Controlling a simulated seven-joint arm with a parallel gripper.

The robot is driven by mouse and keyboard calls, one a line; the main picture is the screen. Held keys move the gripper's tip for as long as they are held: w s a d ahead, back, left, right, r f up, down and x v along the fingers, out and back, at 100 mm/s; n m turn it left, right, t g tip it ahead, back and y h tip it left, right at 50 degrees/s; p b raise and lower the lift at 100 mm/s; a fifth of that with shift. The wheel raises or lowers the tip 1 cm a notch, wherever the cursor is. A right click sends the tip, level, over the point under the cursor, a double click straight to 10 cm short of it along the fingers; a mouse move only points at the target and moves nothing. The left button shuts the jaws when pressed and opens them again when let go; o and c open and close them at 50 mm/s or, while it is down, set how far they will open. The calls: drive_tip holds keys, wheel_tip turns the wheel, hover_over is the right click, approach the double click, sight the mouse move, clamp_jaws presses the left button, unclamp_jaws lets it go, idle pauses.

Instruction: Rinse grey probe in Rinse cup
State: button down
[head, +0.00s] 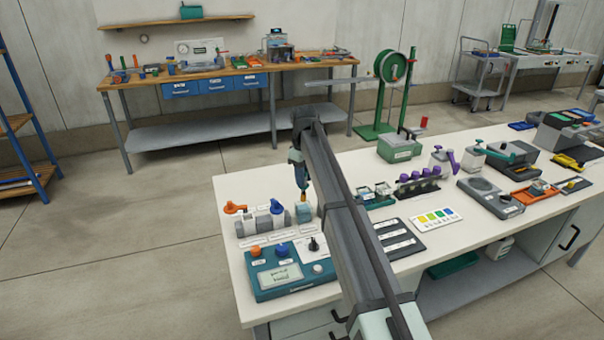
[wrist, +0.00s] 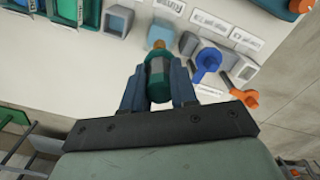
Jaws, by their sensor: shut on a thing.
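My gripper (head: 301,178) points down over the near left of the white bench. In the head view the tip is just above or beside a pale blue, square cup (head: 304,213).
A blue-handled piece (wrist: 207,61) and an orange-handled piece (head: 234,208) stand close beside the probe, among grey holders. A teal meter box (head: 291,273) with knobs sits in front. Racks and bottles (head: 418,184) stand to the right.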

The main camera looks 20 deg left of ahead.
sight(303, 200)
drive_tip(key=shift+f, duration=3.4)
drive_tip(key=shift+r, duration=0.15)
drive_tip(key=shift+r, duration=0.7)
drive_tip(key=shift+f, duration=0.2)
drive_tip(key=shift+f, duration=0.65)
drive_tip(key=shift+r, duration=0.15)
drive_tip(key=shift+r, duration=0.7)
drive_tip(key=shift+f, duration=0.2)
drive_tip(key=shift+f, duration=0.65)
